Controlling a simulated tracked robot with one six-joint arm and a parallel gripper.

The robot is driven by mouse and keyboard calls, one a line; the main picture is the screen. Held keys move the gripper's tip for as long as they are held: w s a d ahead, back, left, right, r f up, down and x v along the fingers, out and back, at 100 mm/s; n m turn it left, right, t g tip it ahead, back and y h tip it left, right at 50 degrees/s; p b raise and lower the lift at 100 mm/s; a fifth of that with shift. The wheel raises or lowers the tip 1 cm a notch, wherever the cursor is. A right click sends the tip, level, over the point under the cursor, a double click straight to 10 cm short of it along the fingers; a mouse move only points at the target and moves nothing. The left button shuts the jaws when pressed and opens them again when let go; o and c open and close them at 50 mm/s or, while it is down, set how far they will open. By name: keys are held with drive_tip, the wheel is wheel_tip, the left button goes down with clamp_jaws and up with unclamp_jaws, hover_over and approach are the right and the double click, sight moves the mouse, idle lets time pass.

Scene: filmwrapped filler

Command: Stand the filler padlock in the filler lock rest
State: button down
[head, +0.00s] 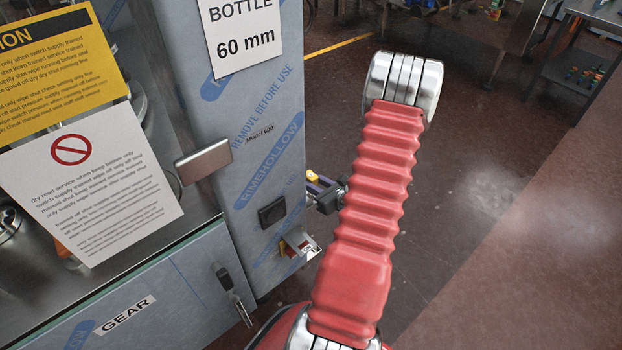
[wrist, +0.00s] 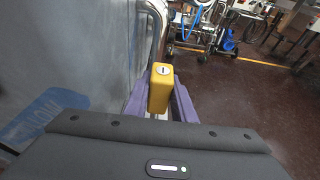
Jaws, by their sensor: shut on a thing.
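My gripper (wrist: 159,100) has purple fingers, and they are shut on the yellow padlock (wrist: 161,88). The padlock's face with a keyhole slot is toward the wrist camera; its shackle is hidden. In the head view my gripper (head: 319,186) is partly behind my red-sleeved arm, beside the right edge of the film-wrapped cabinet, with a bit of yellow padlock (head: 311,176) showing. I cannot pick out the lock rest for certain in either view.
The blue-filmed cabinet (head: 262,130) stands just left of my gripper. Below the gripper, a red and yellow switch part (head: 295,245) sticks out, near a black square fitting (head: 272,212). A grey metal plate (head: 203,160) juts out at left. Brown floor (head: 500,180) at right is open.

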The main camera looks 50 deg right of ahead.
drive_tip(key=shift+f, duration=1.7)
drive_tip(key=shift+f, duration=0.35)
idle(0.4)
drive_tip(key=c, duration=1.4)
unclamp_jaws()
drive_tip(key=v, duration=1.4)
drive_tip(key=shift+a, duration=0.1)
